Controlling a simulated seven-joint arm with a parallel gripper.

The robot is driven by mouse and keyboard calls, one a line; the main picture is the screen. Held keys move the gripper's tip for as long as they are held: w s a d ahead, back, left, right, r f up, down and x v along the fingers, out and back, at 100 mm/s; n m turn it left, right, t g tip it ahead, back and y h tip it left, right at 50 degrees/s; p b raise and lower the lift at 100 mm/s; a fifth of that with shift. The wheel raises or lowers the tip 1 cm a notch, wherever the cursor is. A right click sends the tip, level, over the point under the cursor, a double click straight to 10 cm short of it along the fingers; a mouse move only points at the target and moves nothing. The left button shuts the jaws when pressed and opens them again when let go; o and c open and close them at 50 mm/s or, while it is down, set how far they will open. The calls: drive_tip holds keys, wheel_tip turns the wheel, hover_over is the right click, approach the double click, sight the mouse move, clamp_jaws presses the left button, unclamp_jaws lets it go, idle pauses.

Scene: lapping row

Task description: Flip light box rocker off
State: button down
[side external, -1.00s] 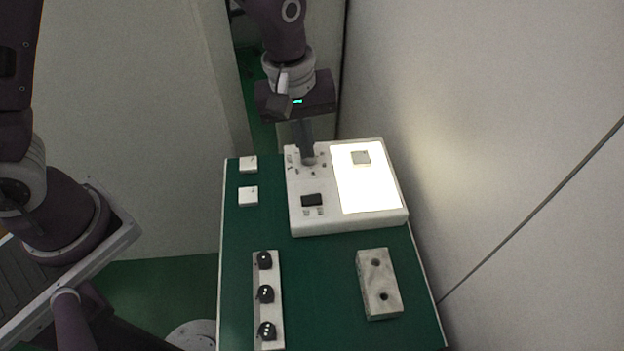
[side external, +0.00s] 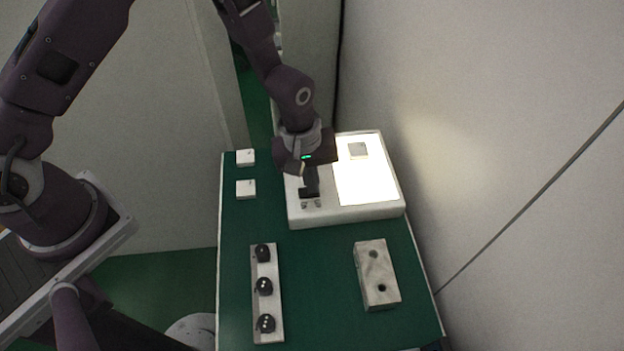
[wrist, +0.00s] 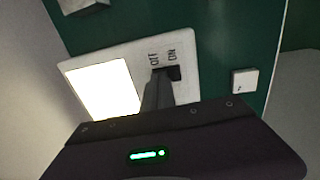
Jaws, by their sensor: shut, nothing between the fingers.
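The light box (side external: 345,216) is a white box on the green bench, with its bright panel (side external: 366,181) lit. Its black rocker (side external: 304,193) is on the left part of the box near the front edge; in the wrist view the rocker (wrist: 175,73) shows beside the printed labels OFF and ON. My gripper (side external: 313,191) is shut and empty, pointing down, with its fingertips at the rocker. In the wrist view the fingertips (wrist: 160,74) overlap the rocker's OFF-label side and hide part of it. I cannot tell whether they touch it.
A small square plate (side external: 358,150) lies on the lit panel. A strip with black knobs (side external: 276,300) and a grey block with two holes (side external: 376,275) lie in front, with clear bench between.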

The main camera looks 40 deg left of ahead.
drive_tip(key=shift+f, duration=0.1)
drive_tip(key=shift+f, duration=0.2)
drive_tip(key=shift+s, duration=0.1)
drive_tip(key=shift+s+a+r, duration=0.1)
drive_tip(key=shift+s+a, duration=0.45)
drive_tip(key=shift+a, duration=0.05)
drive_tip(key=shift+w+r, duration=0.1)
drive_tip(key=shift+r, duration=0.1)
wheel_tip(320, 180, up, 14)
drive_tip(key=s+a, duration=0.1)
drive_tip(key=shift+s+f, duration=0.15)
drive_tip(key=shift+f, duration=0.05)
drive_tip(key=shift+a, duration=0.1)
